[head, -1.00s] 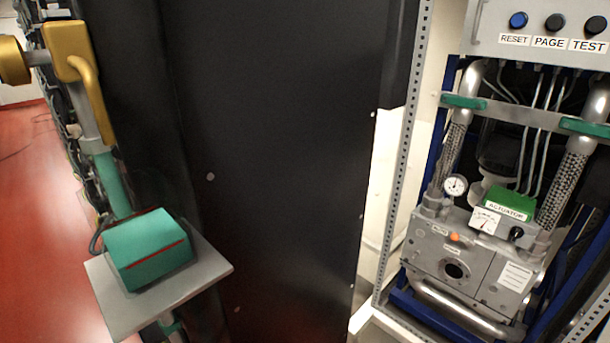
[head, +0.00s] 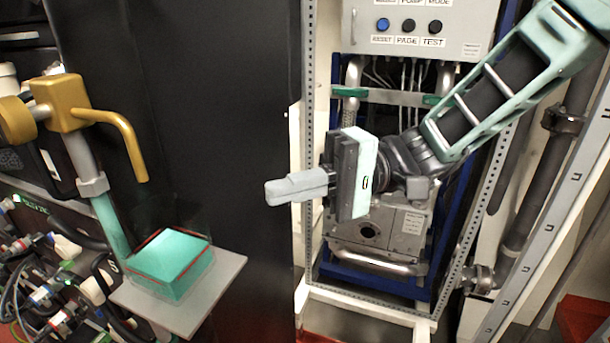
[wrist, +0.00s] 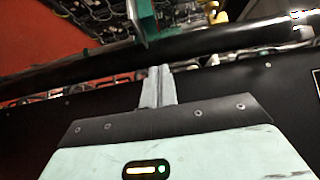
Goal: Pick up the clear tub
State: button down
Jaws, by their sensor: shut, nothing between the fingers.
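A teal, box-shaped tub (head: 172,264) with a thin red line along its upper edge sits on a flat grey plate (head: 217,294) at the lower left of the head view. It looks partly see-through; I see no other clear tub. My gripper (head: 270,190) is to the right of the tub and higher in the picture, pointing left, apart from it. Its fingers are shut together with nothing between them. The wrist view shows the closed fingers (wrist: 160,72) against a dark surface; I cannot make out the tub there.
A gold valve handle (head: 125,140) on a grey and teal pipe rises behind the plate. A tall black panel (head: 230,120) stands between it and the machine rack. Behind my arm is a grey control box (head: 425,30) with buttons. Cables and fittings (head: 60,290) crowd the left.

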aim_at(208, 240)
jog(key=s+a+p, duration=0.4)
jog(key=s+a, duration=0.1)
jog(key=a, duration=0.1)
jog(key=shift+s+a, duration=0.2)
jog(key=shift+s, duration=0.2)
jog(key=shift+s+a+f+b, duration=0.1)
jog(key=shift+s+a+b, duration=0.1)
jog(key=shift+s+b, duration=0.35)
jog(key=shift+s+a+f+b, duration=0.1)
jog(key=shift+s+a+b, duration=0.1)
jog(key=shift+s+b, duration=0.35)
jog(key=shift+s+a+r, duration=0.15)
jog(key=shift+s, duration=0.1)
